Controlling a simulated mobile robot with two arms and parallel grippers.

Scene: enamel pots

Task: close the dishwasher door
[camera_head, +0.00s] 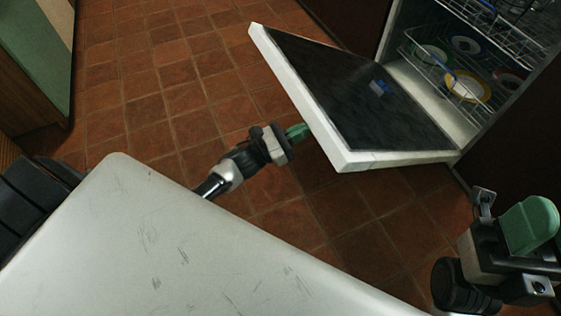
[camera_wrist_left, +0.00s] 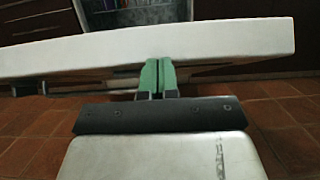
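The dishwasher door (camera_head: 350,95) hangs open, its dark inner panel facing up and its white edge toward me. In the left wrist view the white door edge (camera_wrist_left: 70,55) spans the picture. The dishwasher (camera_head: 427,80) stands open at the upper right. My left gripper (camera_head: 303,131) is beside the door's outer long edge; its green fingers (camera_wrist_left: 159,75) are together, with nothing seen between them. They reach the door edge in the wrist view; I cannot tell if they touch. My right gripper (camera_head: 531,225) is at the lower right, away from the door; its finger opening is hidden.
A wire rack (camera_head: 455,75) with several coloured plates is inside the dishwasher. Tiled floor (camera_head: 160,70) is clear left of the door. Cabinets stand at the far left and behind the door.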

